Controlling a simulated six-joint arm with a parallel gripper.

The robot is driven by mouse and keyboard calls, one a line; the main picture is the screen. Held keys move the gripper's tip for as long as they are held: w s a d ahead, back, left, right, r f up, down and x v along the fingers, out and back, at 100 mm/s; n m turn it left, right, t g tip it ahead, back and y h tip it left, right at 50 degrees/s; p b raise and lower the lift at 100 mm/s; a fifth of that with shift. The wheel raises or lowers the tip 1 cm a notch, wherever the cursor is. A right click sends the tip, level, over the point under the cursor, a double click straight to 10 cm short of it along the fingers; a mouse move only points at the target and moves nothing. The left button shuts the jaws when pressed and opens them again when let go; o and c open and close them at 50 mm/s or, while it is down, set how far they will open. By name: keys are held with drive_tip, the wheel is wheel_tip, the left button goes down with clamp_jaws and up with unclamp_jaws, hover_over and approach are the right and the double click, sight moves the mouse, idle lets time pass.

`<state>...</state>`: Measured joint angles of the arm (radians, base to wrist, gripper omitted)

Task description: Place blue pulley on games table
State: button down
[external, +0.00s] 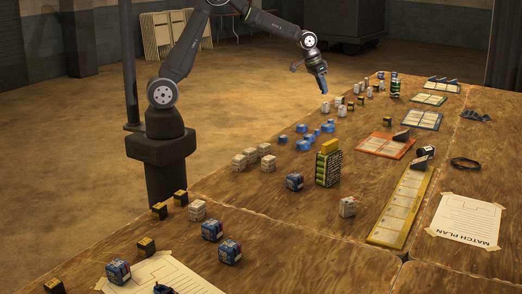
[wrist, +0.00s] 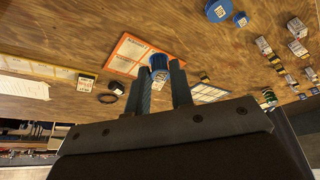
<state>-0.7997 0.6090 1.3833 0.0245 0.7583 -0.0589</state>
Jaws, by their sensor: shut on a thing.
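My gripper (external: 321,88) is raised near the far left edge of the wooden table (external: 285,228), above the small items there. In the wrist view my gripper (wrist: 164,76) has its two dark fingers on either side of a blue pulley (wrist: 158,62) with a pale top. It is shut on this pulley, partly hidden by the fingers. Several other blue pulleys (external: 303,145) lie on the table below and left of my gripper in the external view. Two blue discs (wrist: 217,10) show at the top of the wrist view.
Framed boards lie across the table: an orange one (external: 386,145), a yellow one (external: 402,210) and blue ones. A tall green-and-yellow stack (external: 328,167) stands mid-table. Pale boxes (external: 253,157) and blue boxes (external: 294,182) stand around. The paper marked MATCH PLAN (external: 466,218) lies right.

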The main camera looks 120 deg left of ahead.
drive_tip(key=s+a+n, duration=0.2)
drive_tip(key=s+a, duration=0.5)
drive_tip(key=s, duration=0.1)
wheel_tip(320, 180, down, 11)
drive_tip(key=shift+y, duration=0.3)
drive_tip(key=s+a+f, duration=0.2)
drive_tip(key=a, duration=0.1)
drive_tip(key=s+a+f, duration=0.2)
drive_tip(key=a, duration=0.1)
drive_tip(key=s+a+f, duration=0.2)
drive_tip(key=a+f, duration=0.1)
drive_tip(key=shift+s+a, duration=0.25)
drive_tip(key=shift+a, duration=0.1)
drive_tip(key=shift+a+f, duration=0.1)
drive_tip(key=shift+f, duration=1.9)
drive_tip(key=shift+f, duration=0.15)
drive_tip(key=c, duration=1.3)
unclamp_jaws()
drive_tip(key=shift+o, duration=0.2)
